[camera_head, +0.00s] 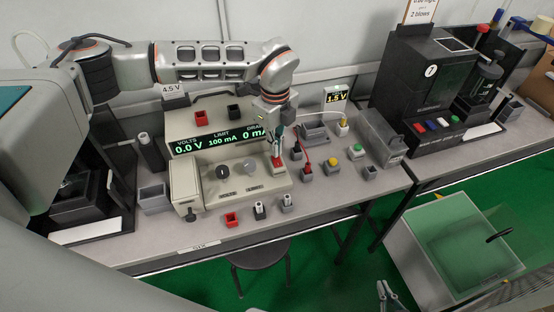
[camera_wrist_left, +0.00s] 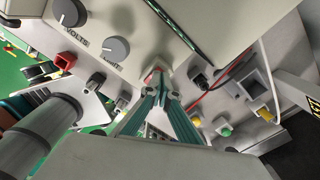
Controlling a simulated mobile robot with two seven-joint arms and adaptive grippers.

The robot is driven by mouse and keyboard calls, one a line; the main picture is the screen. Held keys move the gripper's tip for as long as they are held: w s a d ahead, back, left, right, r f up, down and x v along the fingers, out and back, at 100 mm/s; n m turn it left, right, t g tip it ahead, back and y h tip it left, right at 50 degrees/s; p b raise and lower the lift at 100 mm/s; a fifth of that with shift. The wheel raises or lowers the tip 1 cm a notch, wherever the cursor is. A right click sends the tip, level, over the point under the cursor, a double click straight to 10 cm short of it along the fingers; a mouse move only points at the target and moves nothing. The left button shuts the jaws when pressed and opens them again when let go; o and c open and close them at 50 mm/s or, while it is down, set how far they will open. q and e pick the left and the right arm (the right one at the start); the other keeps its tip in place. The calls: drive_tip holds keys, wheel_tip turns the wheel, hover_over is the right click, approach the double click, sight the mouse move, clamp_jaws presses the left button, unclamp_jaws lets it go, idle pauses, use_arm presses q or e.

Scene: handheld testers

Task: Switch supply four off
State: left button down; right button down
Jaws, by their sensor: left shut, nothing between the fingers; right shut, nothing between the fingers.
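A beige bench supply (camera_head: 215,170) stands on the table. Its green display (camera_head: 218,139) is lit and reads 0.0 V, limit 100 mA and 0 mA. Two knobs, one dark (camera_head: 222,171) and one grey (camera_head: 249,168), sit on its sloped front; they also show in the left wrist view (camera_wrist_left: 116,49). A red switch (camera_head: 278,162) is at the right end of that front. My left gripper (camera_head: 276,152) is shut and empty, its fingertips at the red switch; contact is unclear. The fingertips partly hide the switch in the left wrist view (camera_wrist_left: 158,78). My right gripper (camera_head: 386,291) is low at the bottom edge.
Small red (camera_head: 231,219) and grey blocks stand along the front edge. A red lead (camera_head: 301,150), a yellow button (camera_head: 333,154) and a green button (camera_head: 359,148) are right of the supply. A black machine (camera_head: 425,80) stands further right. A stool (camera_head: 260,254) is below.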

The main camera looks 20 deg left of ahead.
use_arm(q)
drive_tip(key=shift+f+b, duration=0.4)
drive_tip(key=shift+f, duration=0.55)
idle(0.4)
drive_tip(key=shift+r, duration=0.15)
drive_tip(key=shift+r+p, duration=0.5)
drive_tip(key=shift+r, duration=0.05)
drive_tip(key=shift+r+p, duration=1.85)
drive_tip(key=shift+r, duration=1.05)
drive_tip(key=shift+f, duration=0.1)
